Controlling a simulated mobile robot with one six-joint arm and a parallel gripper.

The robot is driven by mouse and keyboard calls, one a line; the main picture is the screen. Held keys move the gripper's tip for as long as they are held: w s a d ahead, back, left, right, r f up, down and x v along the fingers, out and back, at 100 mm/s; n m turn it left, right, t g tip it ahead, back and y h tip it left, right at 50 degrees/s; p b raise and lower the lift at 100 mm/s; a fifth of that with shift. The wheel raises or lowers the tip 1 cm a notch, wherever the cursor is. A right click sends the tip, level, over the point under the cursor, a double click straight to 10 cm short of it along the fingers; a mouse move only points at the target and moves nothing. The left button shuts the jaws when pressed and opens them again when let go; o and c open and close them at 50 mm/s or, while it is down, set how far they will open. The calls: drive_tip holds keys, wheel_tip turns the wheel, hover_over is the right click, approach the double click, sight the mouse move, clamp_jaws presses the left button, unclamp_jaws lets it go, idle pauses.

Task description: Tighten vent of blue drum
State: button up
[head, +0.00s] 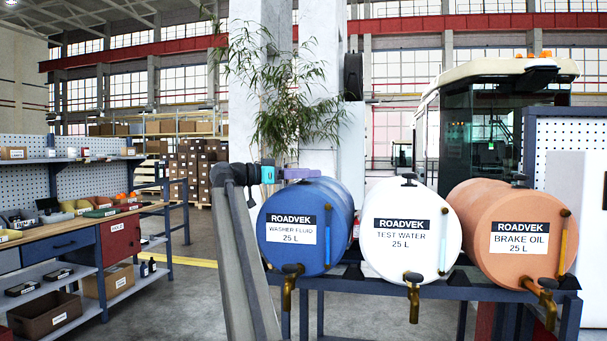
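The blue drum (341,208) lies on its side at the left of the rack in the head view, labelled washer fluid. It has a sight tube on its front and a brass tap (289,285) with a dark handle below. My gripper (308,173) is at the top of the blue drum, pointing right, with lavender parts beyond a teal band. The drum's vent is not clearly visible; the gripper covers the spot on top where it would show. Whether the fingers touch or hold the vent cannot be told.
A plant (287,95) and pillar stand behind; a workbench (112,215) is left.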

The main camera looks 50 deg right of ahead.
drive_tip(key=shift+w+a, duration=0.15)
drive_tip(key=shift+w+a+r, duration=0.1)
drive_tip(key=shift+w+a, duration=0.15)
drive_tip(key=shift+a, duration=0.25)
drive_tip(key=p+v, duration=0.1)
drive_tip(key=v, duration=1.1)
drive_tip(key=shift+a, duration=0.25)
